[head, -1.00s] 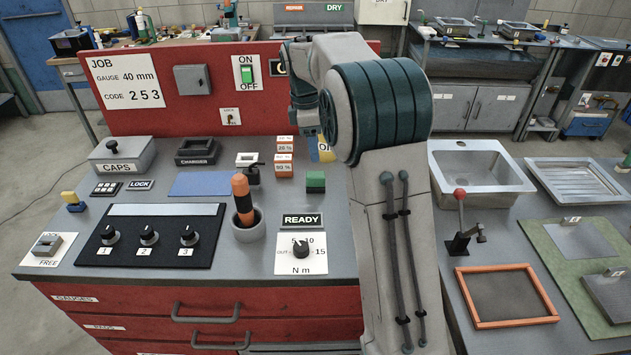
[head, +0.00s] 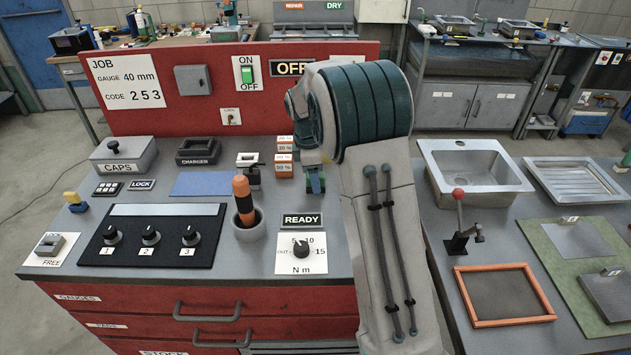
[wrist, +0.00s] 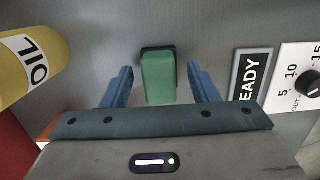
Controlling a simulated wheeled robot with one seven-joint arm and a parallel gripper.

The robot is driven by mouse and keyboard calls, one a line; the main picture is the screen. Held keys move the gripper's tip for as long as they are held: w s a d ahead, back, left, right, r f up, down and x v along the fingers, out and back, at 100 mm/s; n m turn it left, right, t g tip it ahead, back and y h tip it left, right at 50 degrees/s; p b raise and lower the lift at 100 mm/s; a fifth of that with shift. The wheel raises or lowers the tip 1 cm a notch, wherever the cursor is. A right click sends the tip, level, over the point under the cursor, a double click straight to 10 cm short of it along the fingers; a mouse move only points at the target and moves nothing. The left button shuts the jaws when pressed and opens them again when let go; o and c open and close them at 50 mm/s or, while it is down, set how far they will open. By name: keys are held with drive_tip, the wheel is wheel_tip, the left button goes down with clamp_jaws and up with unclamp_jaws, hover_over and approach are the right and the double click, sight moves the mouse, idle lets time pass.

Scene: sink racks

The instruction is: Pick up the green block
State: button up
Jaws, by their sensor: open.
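The green block (wrist: 158,80) shows in the wrist view, standing on the grey bench top with a dark edge along its far side. My gripper (wrist: 160,72) is open, with one blue finger on each side of the block and a visible gap to both sides. I cannot tell how far down the fingertips reach beside it. In the head view my gripper (head: 315,182) is low over the bench, behind the READY sign, and mostly hides the block.
A yellow OIL container (wrist: 28,62) stands close on the left in the wrist view. The READY sign (head: 302,220) and torque dial (head: 302,250) lie nearby. Stacked orange-and-white boxes (head: 284,160) and an orange-handled tool (head: 242,195) in a cup stand to the left.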

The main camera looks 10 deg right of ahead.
drive_tip(key=c, duration=1.1)
wheel_tip(320, 180, up, 10)
drive_tip(key=shift+r+b, duration=0.1)
drive_tip(key=shift+b, duration=0.35)
drive_tip(key=shift+o, duration=0.7)
